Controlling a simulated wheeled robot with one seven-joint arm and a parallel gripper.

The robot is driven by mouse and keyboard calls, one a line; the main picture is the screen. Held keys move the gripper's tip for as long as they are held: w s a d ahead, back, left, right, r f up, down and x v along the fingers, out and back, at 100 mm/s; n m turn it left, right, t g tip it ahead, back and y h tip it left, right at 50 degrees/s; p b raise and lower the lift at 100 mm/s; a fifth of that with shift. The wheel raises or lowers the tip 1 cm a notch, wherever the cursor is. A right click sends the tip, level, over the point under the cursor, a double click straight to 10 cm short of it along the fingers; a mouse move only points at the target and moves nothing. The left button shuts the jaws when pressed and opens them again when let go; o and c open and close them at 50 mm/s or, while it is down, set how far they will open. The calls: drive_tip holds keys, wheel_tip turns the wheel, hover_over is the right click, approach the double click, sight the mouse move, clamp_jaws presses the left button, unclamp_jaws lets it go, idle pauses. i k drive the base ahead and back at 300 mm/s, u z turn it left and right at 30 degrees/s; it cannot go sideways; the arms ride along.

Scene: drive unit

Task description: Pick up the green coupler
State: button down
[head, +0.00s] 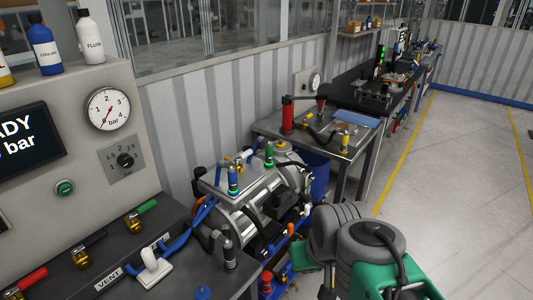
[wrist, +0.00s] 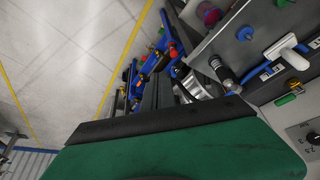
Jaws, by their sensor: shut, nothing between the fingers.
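A green coupler (head: 269,154), a small upright cylinder, stands on top of the silver drive unit (head: 265,210) in the head view. I cannot tell either apart clearly in the wrist view. My gripper (wrist: 160,122) shows in the wrist view as a black edge in front of a wide green body. It is shut and empty, apart from the couplers. My grey and green arm fills the lower right of the head view.
A dark bench (head: 130,262) at left carries valves with green, black and red handles and a white T-handle (head: 150,265). A side table (head: 340,140) stands behind. The floor at right is clear.

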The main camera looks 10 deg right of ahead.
sight(269, 157)
drive_tip(key=z, duration=1.5)
drive_tip(key=i, duration=2.1)
drive_tip(key=u, duration=4.45)
drive_tip(key=i, duration=0.5)
drive_tip(key=u, duration=0.05)
